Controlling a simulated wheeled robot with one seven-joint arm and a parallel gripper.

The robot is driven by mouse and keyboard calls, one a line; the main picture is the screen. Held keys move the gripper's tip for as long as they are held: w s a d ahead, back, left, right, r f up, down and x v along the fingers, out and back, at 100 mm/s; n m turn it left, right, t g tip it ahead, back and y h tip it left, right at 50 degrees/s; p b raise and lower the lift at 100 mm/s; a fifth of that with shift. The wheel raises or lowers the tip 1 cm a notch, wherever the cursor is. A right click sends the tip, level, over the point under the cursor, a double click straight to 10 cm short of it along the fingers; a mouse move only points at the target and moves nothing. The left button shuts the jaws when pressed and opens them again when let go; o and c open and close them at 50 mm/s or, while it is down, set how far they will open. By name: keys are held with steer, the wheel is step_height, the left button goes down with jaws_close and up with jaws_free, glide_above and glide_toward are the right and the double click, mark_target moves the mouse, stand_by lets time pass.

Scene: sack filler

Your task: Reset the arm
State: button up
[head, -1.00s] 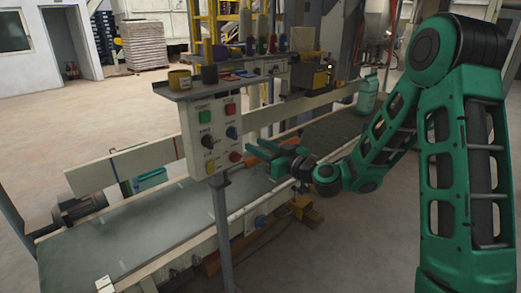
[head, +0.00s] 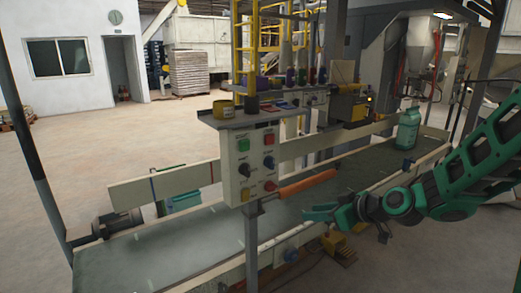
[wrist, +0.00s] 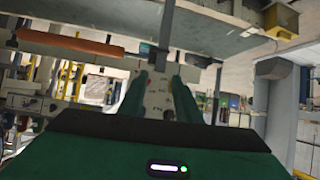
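My gripper (head: 316,211) is at the end of my green arm (head: 455,185), low over the near edge of the conveyor, right of the control box (head: 250,165). It is apart from the box and holds nothing that I can see. In the wrist view my gripper (wrist: 162,90) shows two green fingers with a gap between them, and the control box (wrist: 158,98) is seen through this gap. The control box carries coloured buttons and knobs and stands on a grey post.
The conveyor (head: 180,240) runs across the front, with an orange roller (head: 306,184) and a green and white sack (head: 407,130) upright at its far right. Open floor (head: 80,160) lies behind.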

steer(key=s+d+f+m+g+h, duration=0.2)
steer(key=s+d+m+g+h, duration=0.15)
steer(key=s+d, duration=0.65)
steer(key=s+d+r+m+g+h, duration=0.1)
steer(key=s+d+m, duration=0.2)
steer(key=s, duration=0.5)
steer(key=s+d+r+m+g+h, duration=0.1)
steer(key=s+d+m+g, duration=0.1)
steer(key=s+d+m, duration=0.2)
steer(key=s+d+r+m+g+h, duration=0.1)
steer(key=s+d+m, duration=0.3)
steer(key=s, duration=0.8)
steer(key=d+g, duration=0.1)
steer(key=d, duration=0.1)
steer(key=shift+s+d+h, duration=0.35)
steer(key=shift+s+d, duration=0.05)
steer(key=shift+w+f+g, duration=0.25)
steer(key=shift+w, duration=0.4)
